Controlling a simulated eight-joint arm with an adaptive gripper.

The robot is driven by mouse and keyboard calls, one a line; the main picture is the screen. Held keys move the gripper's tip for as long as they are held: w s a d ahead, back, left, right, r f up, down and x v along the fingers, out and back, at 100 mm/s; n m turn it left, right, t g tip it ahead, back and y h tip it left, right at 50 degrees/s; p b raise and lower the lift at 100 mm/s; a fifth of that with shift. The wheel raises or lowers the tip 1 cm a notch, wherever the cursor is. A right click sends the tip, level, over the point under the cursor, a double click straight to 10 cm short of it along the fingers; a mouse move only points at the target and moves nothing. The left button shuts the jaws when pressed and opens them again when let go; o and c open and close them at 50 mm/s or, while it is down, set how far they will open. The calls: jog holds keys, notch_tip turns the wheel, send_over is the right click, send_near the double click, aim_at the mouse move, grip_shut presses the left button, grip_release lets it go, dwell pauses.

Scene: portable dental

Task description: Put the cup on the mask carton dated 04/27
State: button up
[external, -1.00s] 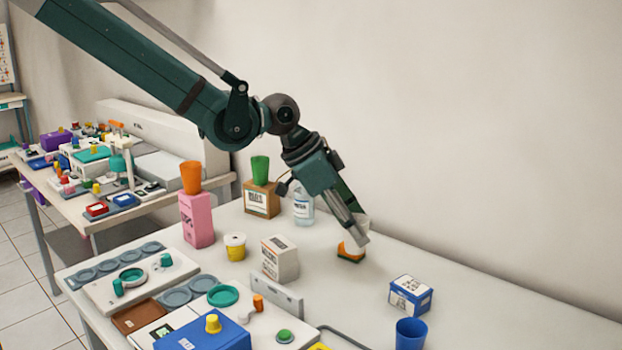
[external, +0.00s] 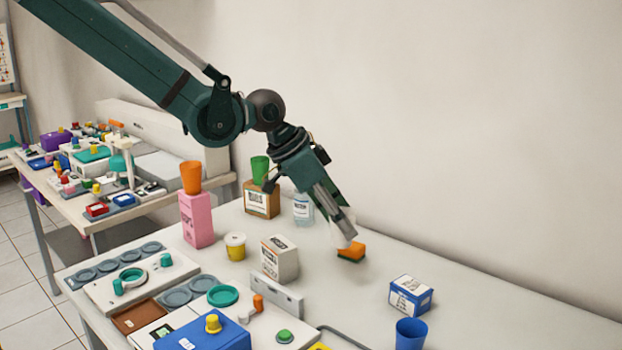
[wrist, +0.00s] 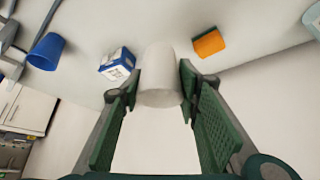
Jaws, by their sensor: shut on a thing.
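My gripper (external: 346,231) is shut on a white cup (wrist: 160,72), which shows between the fingers in the wrist view. In the external view the cup is mostly hidden behind the fingers. It is near the orange-and-green sponge (external: 351,252). Several cartons stand on the table: a white one (external: 281,258) left of the gripper, a blue-and-white one (external: 410,296) to the right, a brown one (external: 262,201) with a green cup on it, and a pink one (external: 196,220) with an orange cup on it. I cannot read a date on any carton.
A clear bottle (external: 303,208) stands behind, left of the gripper. A blue cup (external: 410,333) stands at the front right, and a yellow-and-white tub (external: 235,247) to the left. Trays and a blue box (external: 205,338) fill the front left.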

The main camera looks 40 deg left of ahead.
jog(key=s+a+r+n+y+p, duration=0.2)
jog(key=s+a+r+n+p, duration=0.1)
jog(key=a, duration=0.3)
jog(key=s+a+r+n+t+y+p, duration=0.1)
jog(key=s+a+r+n+p, duration=0.2)
jog(key=a+r+n+p, duration=0.1)
jog(key=a+r+p, duration=0.1)
jog(key=a+p, duration=0.1)
jog(key=a, duration=0.1)
jog(key=shift+s+a+y, duration=0.2)
jog(key=shift+s+y, duration=0.15)
jog(key=shift+y, duration=0.05)
send_over(279, 243)
jog(key=shift+f, duration=2.85)
jog(key=shift+f+b, duration=0.4)
jog(key=shift+f, duration=1.7)
jog(key=shift+f, duration=0.1)
